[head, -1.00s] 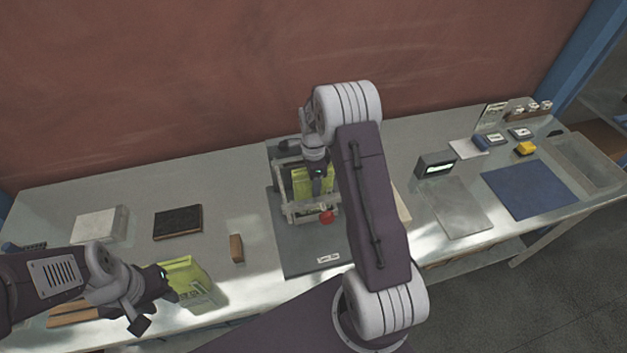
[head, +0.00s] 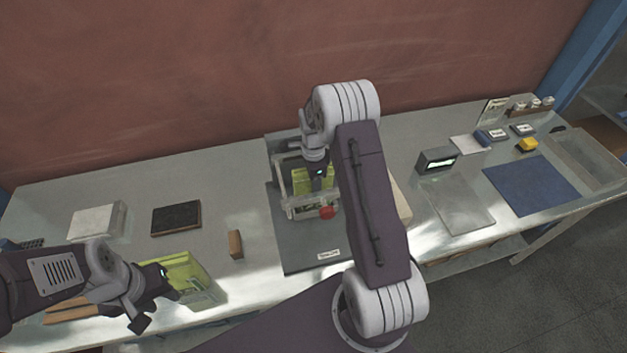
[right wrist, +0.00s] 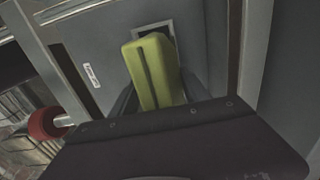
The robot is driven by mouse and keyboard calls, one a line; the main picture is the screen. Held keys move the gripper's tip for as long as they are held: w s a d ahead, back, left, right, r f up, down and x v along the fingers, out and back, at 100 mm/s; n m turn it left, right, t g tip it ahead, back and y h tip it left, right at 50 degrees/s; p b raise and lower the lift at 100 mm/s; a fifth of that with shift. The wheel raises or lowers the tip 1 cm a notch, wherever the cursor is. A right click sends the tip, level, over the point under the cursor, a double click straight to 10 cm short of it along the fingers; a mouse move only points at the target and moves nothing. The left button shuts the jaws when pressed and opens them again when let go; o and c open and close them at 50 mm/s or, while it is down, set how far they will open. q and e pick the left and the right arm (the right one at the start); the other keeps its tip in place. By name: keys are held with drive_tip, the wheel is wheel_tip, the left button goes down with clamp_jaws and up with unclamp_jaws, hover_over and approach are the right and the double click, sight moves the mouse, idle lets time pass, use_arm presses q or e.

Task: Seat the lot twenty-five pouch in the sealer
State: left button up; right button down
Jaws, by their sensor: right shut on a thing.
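The sealer (head: 290,208) is a pale frame with a red knob (head: 327,212) on a dark base plate. A yellow-green pouch (right wrist: 155,68) stands within its frame; its lot marking is not readable. My right gripper (head: 319,176) is shut on the pouch, pointing down into the frame; its dark fingers flank the pouch in the right wrist view. Whether the pouch touches the sealer's base is hidden.
A small brown block (head: 235,244) stands between bin and sealer. A dark pad (head: 176,218) and a white block (head: 97,220) lie left. On the right are a small display box (head: 437,160), a grey plate (head: 455,207) and a blue mat (head: 532,187).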

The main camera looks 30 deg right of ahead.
drive_tip(key=shift+f, duration=0.15)
drive_tip(key=shift+c, duration=2.3)
unclamp_jaws()
wheel_tip(320, 180, up, 9)
drive_tip(key=b, duration=0.2)
drive_tip(key=shift+f+b, duration=0.1)
drive_tip(key=shift+b, duration=0.25)
drive_tip(key=shift+r, duration=0.2)
